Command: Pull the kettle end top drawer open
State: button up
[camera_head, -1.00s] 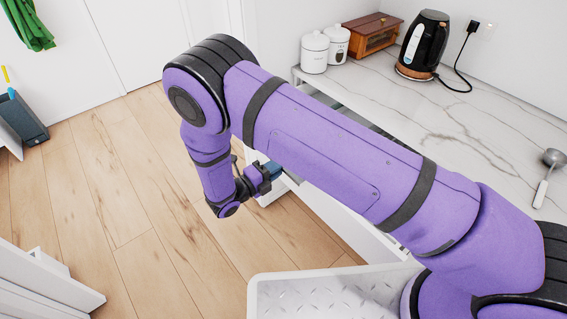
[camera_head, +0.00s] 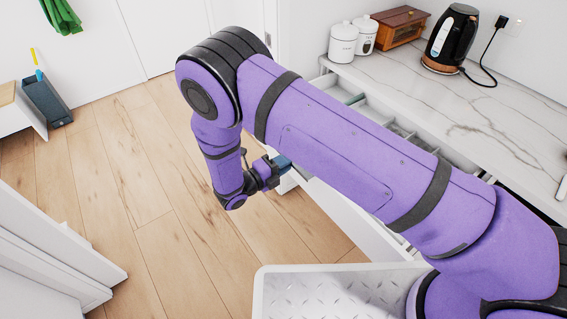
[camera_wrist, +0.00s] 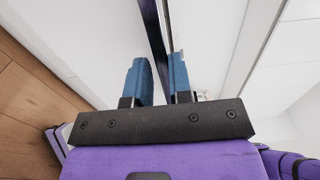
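The kettle end top drawer (camera_head: 348,91) stands partly open below the counter. Its inside, with light dividers, shows along the upper edge of my arm, and my arm hides much of the rest. My gripper (camera_head: 281,163) is at the drawer's front. In the wrist view its two blue fingers (camera_wrist: 158,82) stand on either side of a dark bar, the drawer handle (camera_wrist: 155,35), close to the right finger. The black kettle (camera_head: 452,38) stands on the counter above.
The marble counter (camera_head: 440,100) carries two white canisters (camera_head: 343,43) and a wooden box (camera_head: 399,27). A white textured tray (camera_head: 335,293) is in front at the bottom. The wooden floor (camera_head: 150,190) at left is clear between the counter and a white cabinet (camera_head: 50,255).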

jog(key=o, duration=0.4)
jog(key=v, duration=1.1)
jog(key=shift+w, duration=0.1)
